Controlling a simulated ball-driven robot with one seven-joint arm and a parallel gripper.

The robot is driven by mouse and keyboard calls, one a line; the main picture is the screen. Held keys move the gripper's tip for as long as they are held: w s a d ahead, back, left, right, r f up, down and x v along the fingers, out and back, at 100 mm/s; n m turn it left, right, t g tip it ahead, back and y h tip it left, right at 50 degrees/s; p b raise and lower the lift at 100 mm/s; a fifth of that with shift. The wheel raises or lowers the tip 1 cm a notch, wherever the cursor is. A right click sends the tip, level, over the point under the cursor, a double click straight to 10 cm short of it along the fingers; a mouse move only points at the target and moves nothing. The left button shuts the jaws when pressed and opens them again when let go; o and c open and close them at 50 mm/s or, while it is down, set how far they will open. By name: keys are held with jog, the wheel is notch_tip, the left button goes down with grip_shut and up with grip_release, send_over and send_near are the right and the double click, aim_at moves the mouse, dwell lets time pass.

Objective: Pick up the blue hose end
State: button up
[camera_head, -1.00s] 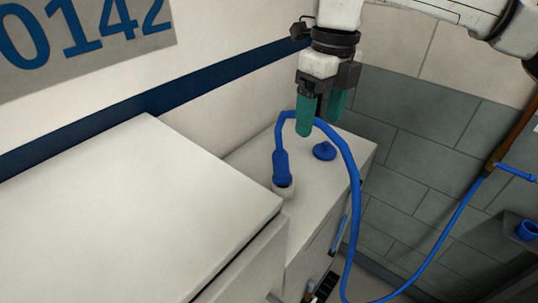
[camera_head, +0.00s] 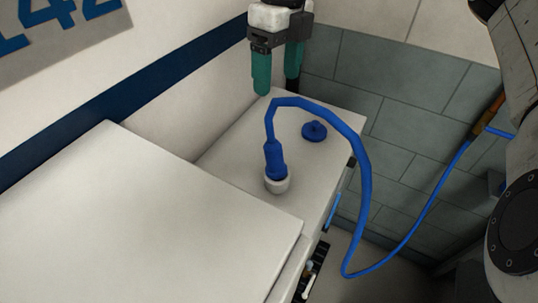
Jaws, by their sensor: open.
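The blue hose end (camera_head: 275,160) stands upright in a white ring-like holder (camera_head: 277,185) on the white counter (camera_head: 225,160). Its blue hose (camera_head: 362,170) arches up from it, bends over to the right and hangs down past the counter's edge. My gripper (camera_head: 277,82) points down with two green fingers set apart, and nothing shows between them. It is above and behind the hose end in the picture, clear of it. The left finger's tip is just above the top bend of the hose; whether they touch cannot be told.
A blue round cap-like piece (camera_head: 314,131) lies on the counter right of the hose end. A higher white box top (camera_head: 140,220) fills the front left. The wall with a dark blue stripe (camera_head: 120,95) runs behind. The hose continues to a fitting (camera_head: 484,117) at right.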

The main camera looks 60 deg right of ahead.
jog(key=b, duration=1)
send_near(274, 153)
jog(key=shift+w+d+f, duration=0.5)
jog(key=shift+f, duration=0.15)
notch_tip(274, 153, down, 6)
jog(key=shift+a+r+p, duration=0.15)
jog(key=shift+p, duration=0.3)
jog(key=shift+f+p, duration=0.8)
jog(key=shift+f, duration=1.75)
jog(key=c, duration=1.3)
jog(key=shift+c, duration=0.2)
jog(key=shift+r, duration=0.15)
